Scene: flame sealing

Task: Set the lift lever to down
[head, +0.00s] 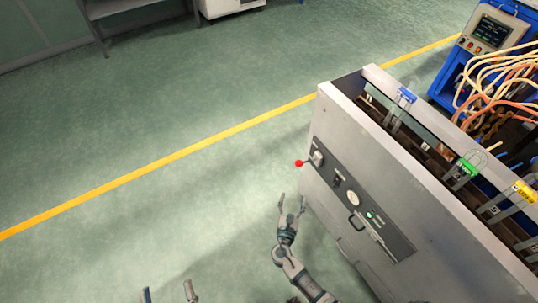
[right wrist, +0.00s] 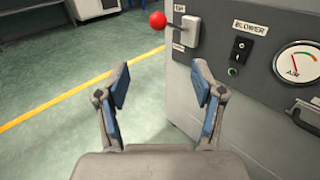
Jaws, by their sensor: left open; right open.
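The lift lever has a red ball (head: 299,163) on a short rod, at the left end of the grey machine's front panel. In the right wrist view its red ball (right wrist: 157,20) sits out to the left of a pale switch plate (right wrist: 187,29). The rod rises from the plate towards the ball, near the height of the plate's upper label. My right gripper (head: 291,204) is open and empty, below the ball and apart from it; its fingers (right wrist: 162,84) also show in the right wrist view. My left gripper (head: 168,293) is open and empty at the bottom edge.
The panel also carries a blower switch (right wrist: 238,48), an air gauge (right wrist: 296,62) and a handle (head: 352,222). A blue cabinet with hoses (head: 487,35) stands behind the machine. The green floor left of the machine is clear, crossed by a yellow line (head: 180,156).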

